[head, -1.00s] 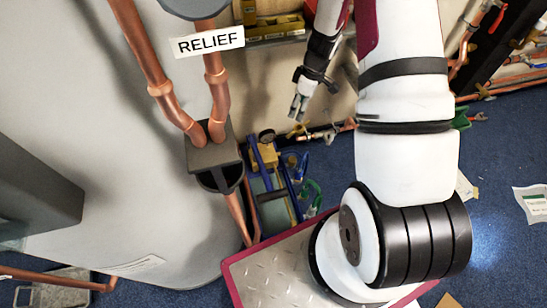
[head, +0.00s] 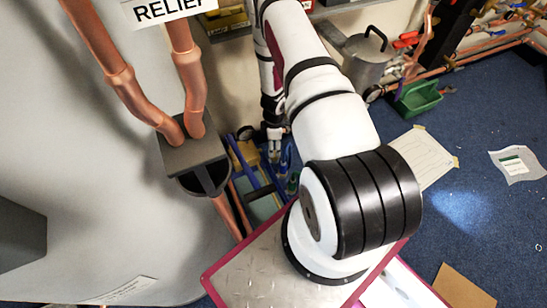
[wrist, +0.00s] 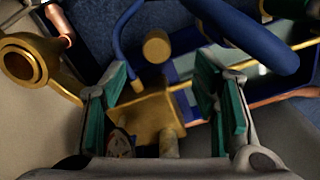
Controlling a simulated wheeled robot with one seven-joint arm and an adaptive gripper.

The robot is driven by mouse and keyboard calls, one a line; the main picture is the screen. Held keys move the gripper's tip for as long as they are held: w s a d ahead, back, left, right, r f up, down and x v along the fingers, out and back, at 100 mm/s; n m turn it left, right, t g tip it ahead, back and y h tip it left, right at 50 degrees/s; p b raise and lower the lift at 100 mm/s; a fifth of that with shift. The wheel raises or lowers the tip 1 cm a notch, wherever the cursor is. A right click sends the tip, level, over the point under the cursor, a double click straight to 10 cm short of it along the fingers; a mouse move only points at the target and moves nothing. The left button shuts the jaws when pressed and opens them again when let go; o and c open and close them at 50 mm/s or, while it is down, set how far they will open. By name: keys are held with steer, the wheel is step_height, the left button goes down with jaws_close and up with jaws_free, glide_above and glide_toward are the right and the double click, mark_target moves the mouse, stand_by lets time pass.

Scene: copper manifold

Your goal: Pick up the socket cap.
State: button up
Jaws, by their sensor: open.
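My gripper (head: 274,148) points down beside the grey wall, among the blue tools in the head view. In the wrist view my gripper (wrist: 163,78) is open, with green pads on both fingers and nothing clamped between them. A short brass round piece (wrist: 157,46) shows just beyond the fingertips, near the middle. It may be the socket cap, but I cannot tell for sure. A brass block (wrist: 150,115) shows between the fingers, below the round piece. In the head view I cannot make out the socket cap.
Blue-handled tools (head: 247,165) crowd around my gripper, and a thick blue handle (wrist: 250,35) passes close to the right finger. A brass ring fitting (wrist: 22,60) is at left. Copper pipes (head: 118,75) run down to a grey bracket (head: 190,155). The blue floor at right is mostly open.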

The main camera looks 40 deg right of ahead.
steer(key=shift+w+d+f+b, duration=0.15)
steer(key=shift+f+b, duration=0.55)
steer(key=shift+f, duration=1)
steer(key=shift+s+d+f+b, duration=0.1)
steer(key=shift+f+b, duration=0.55)
steer(key=shift+f, duration=1)
steer(key=shift+c, duration=0.6)
steer(key=c, duration=1.2)
